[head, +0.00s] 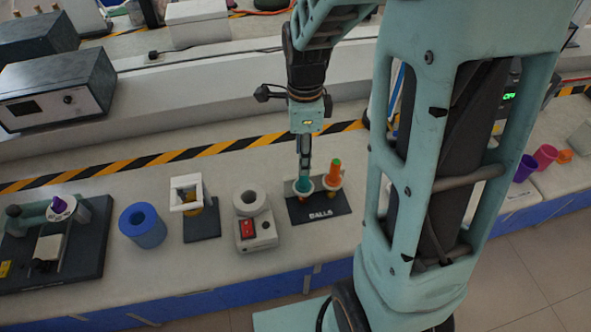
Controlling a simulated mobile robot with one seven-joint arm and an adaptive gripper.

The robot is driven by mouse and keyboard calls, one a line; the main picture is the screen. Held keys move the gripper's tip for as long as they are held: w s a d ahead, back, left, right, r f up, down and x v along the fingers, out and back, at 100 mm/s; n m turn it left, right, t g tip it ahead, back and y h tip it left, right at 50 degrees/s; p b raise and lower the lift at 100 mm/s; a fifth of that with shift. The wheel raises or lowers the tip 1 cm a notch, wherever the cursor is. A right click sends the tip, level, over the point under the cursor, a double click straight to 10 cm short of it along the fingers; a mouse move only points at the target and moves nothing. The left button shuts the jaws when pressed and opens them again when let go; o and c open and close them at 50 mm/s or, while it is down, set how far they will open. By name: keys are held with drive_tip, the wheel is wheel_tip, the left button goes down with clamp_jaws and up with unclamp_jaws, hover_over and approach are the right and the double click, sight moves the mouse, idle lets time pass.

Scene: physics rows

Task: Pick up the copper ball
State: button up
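A dark stand labelled BALLS (322,209) sits on the bench.
Left of the stand are a white device with a red switch (256,232), a white square frame on a dark base (201,227) and a blue cylinder (142,226). A purple cup (525,168) and a pink cup (545,156) stand far right. My arm hides the bench between.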

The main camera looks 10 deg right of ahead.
drive_tip(key=f, duration=0.6)
drive_tip(key=shift+s+d+f, duration=0.15)
drive_tip(key=shift+s+f, duration=0.1)
drive_tip(key=shift+s, duration=0.05)
clamp_jaws()
wheel_tip(320, 180, up, 12)
drive_tip(key=shift+r+p, duration=0.1)
drive_tip(key=shift+p, duration=0.95)
